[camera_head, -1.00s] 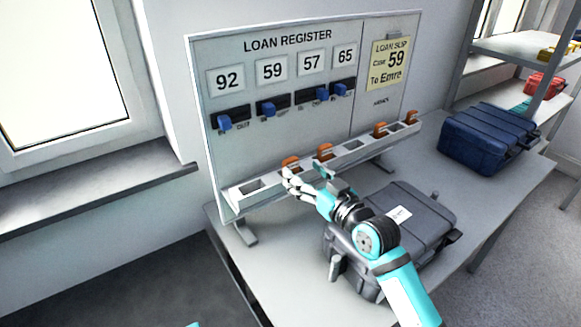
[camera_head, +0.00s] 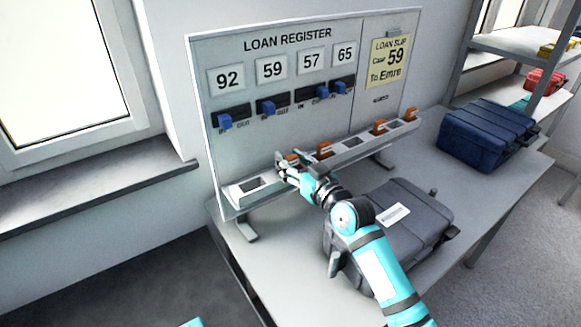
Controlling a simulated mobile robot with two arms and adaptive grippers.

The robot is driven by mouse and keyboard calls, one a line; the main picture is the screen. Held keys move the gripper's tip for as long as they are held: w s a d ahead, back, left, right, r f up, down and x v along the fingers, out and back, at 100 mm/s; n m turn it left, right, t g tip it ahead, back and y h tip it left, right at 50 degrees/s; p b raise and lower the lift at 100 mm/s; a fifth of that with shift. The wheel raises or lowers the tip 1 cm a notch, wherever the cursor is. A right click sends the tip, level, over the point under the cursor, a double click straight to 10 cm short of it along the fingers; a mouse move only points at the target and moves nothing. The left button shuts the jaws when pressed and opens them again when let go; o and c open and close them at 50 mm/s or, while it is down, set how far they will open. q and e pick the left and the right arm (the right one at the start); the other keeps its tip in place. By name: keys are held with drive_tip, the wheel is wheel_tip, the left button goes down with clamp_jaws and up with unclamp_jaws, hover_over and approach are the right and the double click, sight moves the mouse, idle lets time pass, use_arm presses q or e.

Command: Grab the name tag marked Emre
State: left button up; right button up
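Orange name tags stand in the slotted rail (camera_head: 350,143) below the loan register board. One tag (camera_head: 292,157) is partly hidden by my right gripper; others show at the rail's middle (camera_head: 324,150) and right (camera_head: 379,127). The names on them are too small to read, so I cannot tell which is marked Emre. My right gripper (camera_head: 281,164) is at the partly hidden tag. Its fingers overlap the tag in view, and I cannot tell whether they grip it. My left gripper is out of view.
The board (camera_head: 283,75) shows 92, 59, 57 and 65 above blue sliders. A yellow loan slip (camera_head: 389,62) reads case 59, to Emre. A grey case (camera_head: 415,205) lies under my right arm. A blue case (camera_head: 486,137) stands at the right.

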drive_tip(key=c, duration=0.5)
drive_tip(key=shift+r, duration=0.1)
